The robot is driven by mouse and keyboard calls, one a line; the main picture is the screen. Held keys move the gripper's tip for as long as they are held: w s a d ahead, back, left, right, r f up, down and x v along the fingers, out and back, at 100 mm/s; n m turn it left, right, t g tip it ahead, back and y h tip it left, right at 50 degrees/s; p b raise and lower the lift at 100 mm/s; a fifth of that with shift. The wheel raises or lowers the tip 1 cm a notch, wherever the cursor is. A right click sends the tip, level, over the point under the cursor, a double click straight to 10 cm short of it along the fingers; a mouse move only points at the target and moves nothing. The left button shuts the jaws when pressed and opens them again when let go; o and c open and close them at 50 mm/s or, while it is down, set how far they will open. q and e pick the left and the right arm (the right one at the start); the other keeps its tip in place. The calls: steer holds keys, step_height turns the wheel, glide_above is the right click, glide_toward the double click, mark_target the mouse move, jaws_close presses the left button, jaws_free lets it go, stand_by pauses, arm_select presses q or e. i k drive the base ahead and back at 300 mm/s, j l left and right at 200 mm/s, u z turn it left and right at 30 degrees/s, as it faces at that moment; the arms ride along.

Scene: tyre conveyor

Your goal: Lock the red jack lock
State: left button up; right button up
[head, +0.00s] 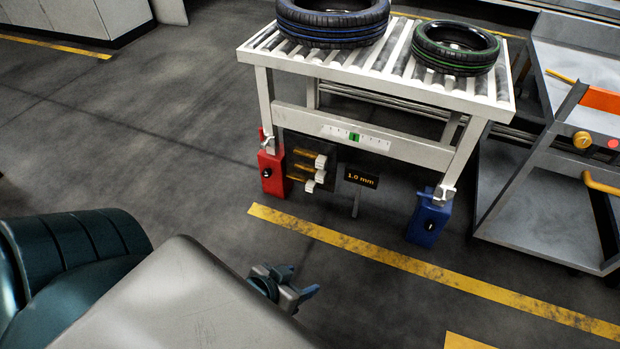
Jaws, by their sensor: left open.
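The red jack lock (272,173) is a red box at the foot of the conveyor's left front leg, with a black knob on its front. My left gripper (299,283) shows low in the middle of the head view, partly hidden behind my own grey arm link. It is open and empty, apart from the red jack and nearer to me, over the floor. My right gripper is not in view.
A blue jack (428,218) stands at the right front leg. A roller conveyor (400,92) carries a blue-striped tyre (332,22) and a green-striped tyre (455,48). Levers (312,170) and a "1.0 mm" display (361,178) sit beside the red jack. A grey cart (545,190) stands right.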

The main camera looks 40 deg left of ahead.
mark_target(264, 145)
steer(key=u, duration=1.5)
steer(key=i+j+u, duration=0.2)
steer(key=i, duration=0.25)
steer(key=i+j+u, duration=0.2)
steer(key=i, duration=0.25)
steer(key=i+j+u, duration=0.2)
steer(key=i, duration=0.3)
